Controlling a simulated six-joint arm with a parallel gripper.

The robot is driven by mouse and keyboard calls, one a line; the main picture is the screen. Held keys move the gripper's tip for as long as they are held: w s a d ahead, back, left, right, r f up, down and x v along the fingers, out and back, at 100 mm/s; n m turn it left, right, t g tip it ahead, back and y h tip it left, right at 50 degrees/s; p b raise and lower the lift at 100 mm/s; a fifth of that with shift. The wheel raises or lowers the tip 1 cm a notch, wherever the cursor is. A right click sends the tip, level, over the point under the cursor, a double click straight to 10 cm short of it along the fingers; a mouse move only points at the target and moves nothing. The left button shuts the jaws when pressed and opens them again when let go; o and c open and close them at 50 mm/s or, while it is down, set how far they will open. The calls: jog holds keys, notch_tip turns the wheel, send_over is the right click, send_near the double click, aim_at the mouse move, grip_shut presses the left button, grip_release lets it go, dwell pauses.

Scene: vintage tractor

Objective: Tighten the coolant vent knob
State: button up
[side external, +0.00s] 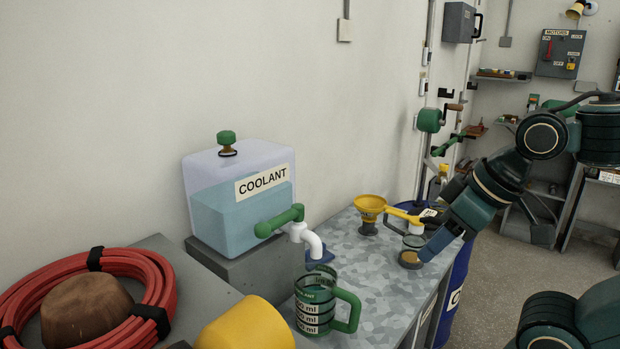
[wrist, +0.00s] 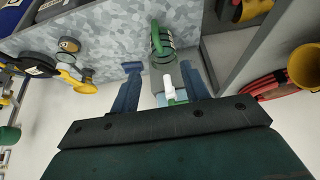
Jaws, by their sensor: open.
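My gripper (side external: 412,243) is open, low over the metal bench, to the right of the tank and well away from the knob. In the wrist view my gripper (wrist: 160,66) has its two blue fingers spread. The tank's white spout (wrist: 168,86) shows between them in the distance. I see nothing held.
A green-handled measuring mug (side external: 325,305) stands below the tank's spout. A yellow funnel (side external: 370,207) and an amber-lidded jar (side external: 410,259) are near my gripper. A red hose coil (side external: 150,285) and yellow container (side external: 245,325) are at the front left. The wall stands behind the tank.

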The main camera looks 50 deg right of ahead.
dwell(0.3)
jog(key=shift+o, duration=1.2)
jog(key=n+t+y, duration=0.7)
jog(key=t+y, duration=0.2)
jog(key=y, duration=0.1)
send_near(225, 136)
jog(key=d, duration=0.1)
jog(key=s+d, duration=0.1)
jog(key=d, duration=0.1)
jog(key=shift+s+d+f, duration=0.2)
jog(key=shift+s+f, duration=0.15)
jog(key=shift+s, duration=0.05)
jog(key=shift+w, duration=0.1)
jog(key=x, duration=1.3)
jog(key=shift+w+a+r, duration=0.15)
jog(key=shift+w+a, duration=0.1)
jog(key=shift+a, duration=0.05)
